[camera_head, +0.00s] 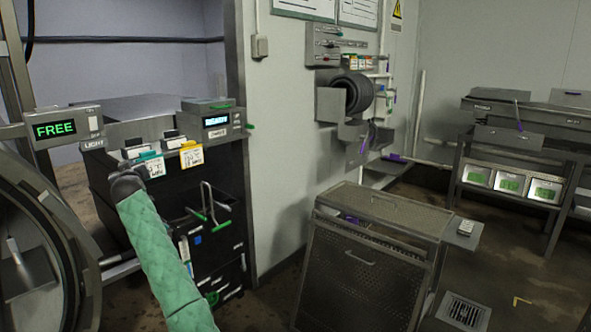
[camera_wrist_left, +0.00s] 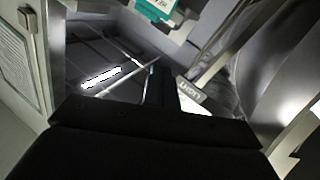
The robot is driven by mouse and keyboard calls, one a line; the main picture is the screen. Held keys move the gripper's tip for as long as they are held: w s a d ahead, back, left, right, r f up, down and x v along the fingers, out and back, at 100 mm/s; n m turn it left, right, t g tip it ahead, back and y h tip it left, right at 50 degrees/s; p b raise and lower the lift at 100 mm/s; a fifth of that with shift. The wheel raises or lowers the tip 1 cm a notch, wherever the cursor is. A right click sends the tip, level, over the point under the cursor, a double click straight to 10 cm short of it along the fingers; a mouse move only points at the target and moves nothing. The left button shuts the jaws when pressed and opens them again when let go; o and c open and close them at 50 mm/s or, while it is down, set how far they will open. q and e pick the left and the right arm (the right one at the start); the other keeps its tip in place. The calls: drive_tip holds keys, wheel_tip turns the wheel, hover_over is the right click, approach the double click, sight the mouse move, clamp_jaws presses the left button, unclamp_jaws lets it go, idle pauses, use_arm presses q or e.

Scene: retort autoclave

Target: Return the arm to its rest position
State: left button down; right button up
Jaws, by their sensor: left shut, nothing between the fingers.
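My left arm, in a green quilted sleeve (camera_head: 160,250), reaches up from the bottom of the head view. Its dark wrist end (camera_head: 125,183) is in front of the black cabinet (camera_head: 207,180), just below the tagged cards. The fingers are hidden in the head view. In the left wrist view my left gripper (camera_wrist_left: 155,75) is a dark narrow shape, shut and empty. A teal-edged tag (camera_wrist_left: 158,8) shows above it, and the "LIGHT" label (camera_wrist_left: 192,88) is to its right. My right gripper is not in view.
A "FREE" display (camera_head: 55,129) and a round metal door (camera_head: 45,250) stand left of the arm. White cards with teal (camera_head: 154,166) and yellow (camera_head: 191,156) tops hang close above the wrist. A perforated metal cart (camera_head: 360,280) stands to the right, with floor between.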

use_arm(q)
drive_tip(key=s+d+f+m+g+h, duration=0.1)
drive_tip(key=s+d+f+m+h, duration=0.2)
drive_tip(key=d, duration=0.4)
drive_tip(key=s+d+f+m+g+h, duration=0.1)
drive_tip(key=s+d+f+g+h, duration=0.15)
drive_tip(key=s+d, duration=0.3)
drive_tip(key=s+d+f+m+g+h, duration=0.2)
drive_tip(key=s+d+f, duration=0.65)
drive_tip(key=f, duration=0.35)
drive_tip(key=s+d+f+m+g+h, duration=0.1)
drive_tip(key=s+d+f+m+g, duration=0.1)
drive_tip(key=s+d+f, duration=0.9)
drive_tip(key=s+d+f+m+g, duration=0.1)
drive_tip(key=s+f+g, duration=0.3)
drive_tip(key=s+f, duration=1.1)
drive_tip(key=s+d+f+m+g, duration=0.1)
drive_tip(key=s+d+f+g, duration=0.2)
drive_tip(key=s+f, duration=1.3)
drive_tip(key=s+g, duration=0.1)
drive_tip(key=s, duration=0.6)
drive_tip(key=shift+d+h, duration=0.35)
drive_tip(key=shift+d, duration=0.05)
